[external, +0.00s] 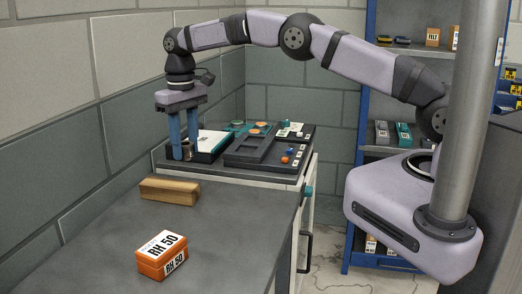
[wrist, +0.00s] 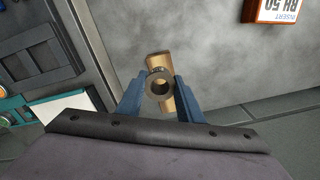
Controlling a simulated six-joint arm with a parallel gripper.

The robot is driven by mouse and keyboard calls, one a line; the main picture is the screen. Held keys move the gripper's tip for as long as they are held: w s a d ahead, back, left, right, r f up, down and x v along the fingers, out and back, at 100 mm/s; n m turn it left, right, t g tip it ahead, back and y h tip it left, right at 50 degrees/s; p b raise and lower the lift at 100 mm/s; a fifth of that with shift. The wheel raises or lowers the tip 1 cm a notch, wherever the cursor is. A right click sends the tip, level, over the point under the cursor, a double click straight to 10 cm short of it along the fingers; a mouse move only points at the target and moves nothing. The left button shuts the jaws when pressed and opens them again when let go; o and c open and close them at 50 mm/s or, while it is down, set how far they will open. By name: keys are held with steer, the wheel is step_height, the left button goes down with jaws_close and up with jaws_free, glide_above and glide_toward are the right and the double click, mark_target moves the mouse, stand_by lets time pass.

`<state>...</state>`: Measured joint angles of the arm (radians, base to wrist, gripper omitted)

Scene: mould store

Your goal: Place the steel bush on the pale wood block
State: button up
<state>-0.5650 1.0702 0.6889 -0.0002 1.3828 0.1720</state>
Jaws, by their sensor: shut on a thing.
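The steel bush (wrist: 160,75) is a short grey ring held between the two blue fingers of my gripper (wrist: 160,92) in the wrist view. In the external view my gripper (external: 183,154) points down, with a grey bit of the bush (external: 187,150) between its fingertips. The pale wood block (external: 169,191) lies on the dark bench, nearer the camera than my gripper. In the wrist view the wood block (wrist: 167,101) shows below and behind the bush, partly hidden by it. The bush is apart from the block's top as far as I can tell.
An orange RH 50 box (external: 162,256) stands on the bench (external: 225,225) in front of the block. The bench right of the block is clear.

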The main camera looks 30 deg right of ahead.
mark_target(189, 186)
steer(key=shift+f+p, duration=1.4)
steer(key=shift+f, duration=2.5)
steer(key=shift+f, duration=0.15)
steer(key=o, duration=1.2)
step_height(189, 186, up, 12)
steer(key=b, duration=0.3)
steer(key=shift+b, duration=0.3)
